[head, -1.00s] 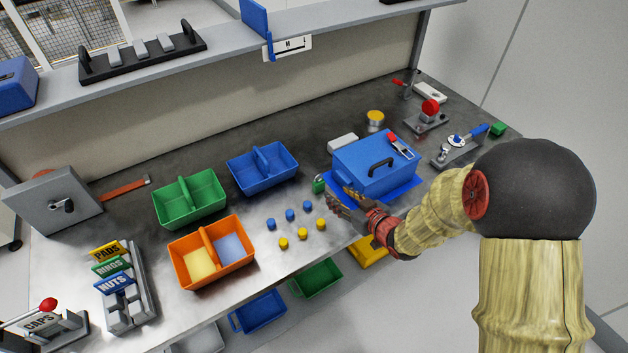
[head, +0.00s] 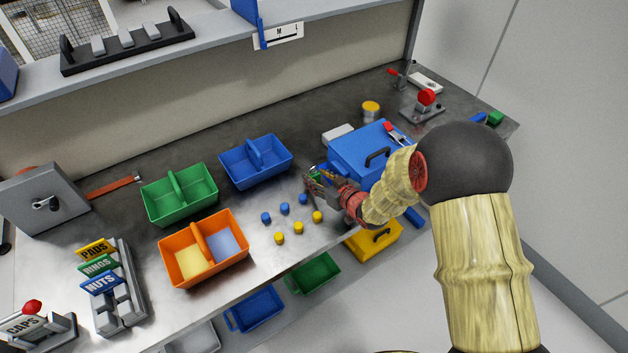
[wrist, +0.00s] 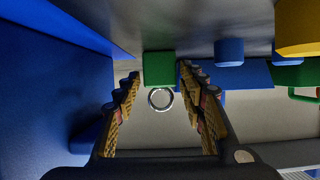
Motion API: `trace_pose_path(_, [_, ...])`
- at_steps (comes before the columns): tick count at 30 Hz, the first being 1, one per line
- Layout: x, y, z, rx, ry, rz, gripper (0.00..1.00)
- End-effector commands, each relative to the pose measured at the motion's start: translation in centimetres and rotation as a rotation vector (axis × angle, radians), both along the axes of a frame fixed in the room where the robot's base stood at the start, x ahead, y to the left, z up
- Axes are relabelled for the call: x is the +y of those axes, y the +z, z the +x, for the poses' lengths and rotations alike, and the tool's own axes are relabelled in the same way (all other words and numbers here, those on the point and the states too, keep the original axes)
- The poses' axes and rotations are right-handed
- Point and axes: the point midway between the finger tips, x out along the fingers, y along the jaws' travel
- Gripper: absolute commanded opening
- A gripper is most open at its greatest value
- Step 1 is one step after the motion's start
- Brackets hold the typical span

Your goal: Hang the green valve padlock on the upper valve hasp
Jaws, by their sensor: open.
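The green padlock (head: 313,171) stands on the bench just left of the blue box, partly hidden by my gripper (head: 311,182). In the wrist view, the green padlock body (wrist: 159,68) and its round metal shackle (wrist: 161,99) show between the two fingers of my gripper (wrist: 160,76). The fingers are apart, with gaps on both sides of the padlock. A fitting with a blue handle (head: 479,119) at the right end of the bench is mostly hidden behind my arm. I cannot tell the upper valve hasp there.
The blue box (head: 352,150) with a red-and-grey clasp (head: 397,135) stands close to my gripper. Several blue and yellow caps (head: 285,208) lie to the left. A red-knobbed fixture (head: 426,98) and a yellow-topped tin (head: 371,110) stand behind the box.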

Motion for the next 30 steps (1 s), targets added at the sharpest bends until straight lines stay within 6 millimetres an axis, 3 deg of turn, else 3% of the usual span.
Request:
trace_pose_path(3, [0.71,-0.55,1.01,-0.001,0.0,-0.001,0.41])
trace_pose_path(10, [0.76,-0.46,1.13,0.0,-0.001,0.0,0.41])
trace_pose_path(30, [0.74,-0.46,1.11,0.0,-0.001,0.0,0.03])
